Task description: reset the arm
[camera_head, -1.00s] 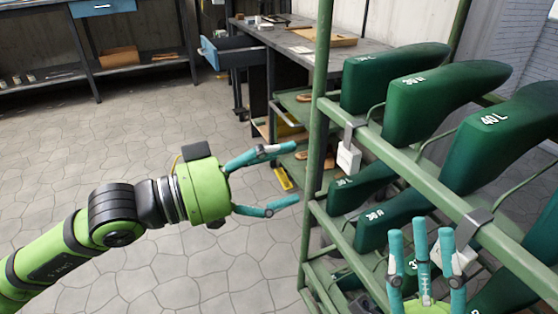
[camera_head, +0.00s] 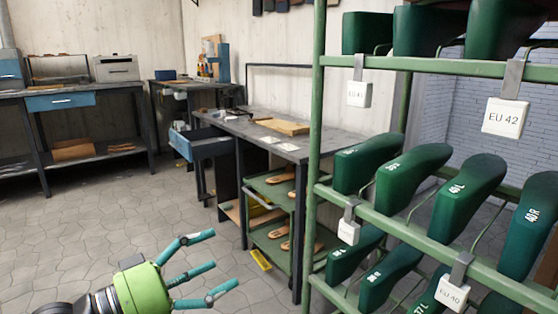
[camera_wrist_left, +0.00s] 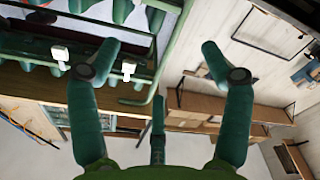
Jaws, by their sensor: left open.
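My left gripper (camera_head: 213,262) is at the bottom of the head view, left of the green rack. Its teal fingers are spread and nothing is between them. In the left wrist view the open fingers (camera_wrist_left: 160,58) show empty too, with a rack at upper left behind them. Most of my left arm is below the picture edge. My right gripper is not in view.
A green rack (camera_head: 313,165) with dark green foot forms (camera_head: 461,197) and white size tags fills the right side. A workbench (camera_head: 336,146) with an open blue drawer (camera_head: 207,143) and a green cart (camera_head: 268,183) holding sandals stand behind. The floor (camera_head: 95,240) at left is clear.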

